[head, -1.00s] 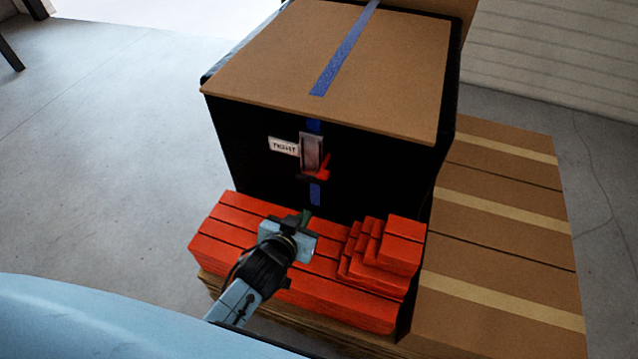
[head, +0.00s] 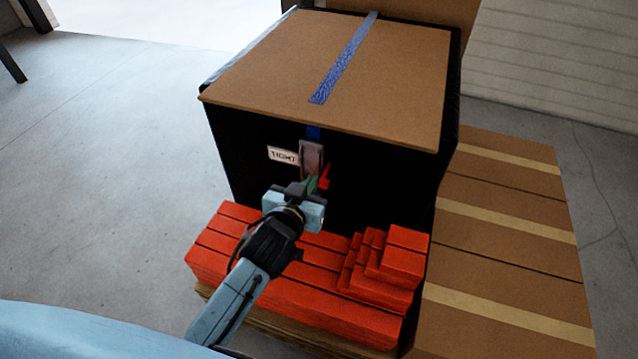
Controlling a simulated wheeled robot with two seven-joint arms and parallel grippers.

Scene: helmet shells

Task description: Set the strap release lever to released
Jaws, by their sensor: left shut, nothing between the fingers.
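The strap release lever is a red piece (head: 325,176) at the lower right of a grey metal buckle (head: 312,157) on the black front of a wrapped box. A blue strap (head: 345,57) runs over the box top and down to the buckle. A white label (head: 283,155) reading "TIGHT" sits left of the buckle. My left gripper (head: 311,184) is shut and empty, its fingertips at the buckle's lower end, just left of the red lever. Whether they touch it cannot be told. The gripper hides the lever's left part and the strap below. My right gripper is out of view.
Red stacked blocks (head: 225,262) lie in front of the box, with a stepped red pile (head: 403,256) at right. A brown cardboard top (head: 390,95) covers the box. Cardboard cartons (head: 490,270) stand to the right. The floor at left is clear.

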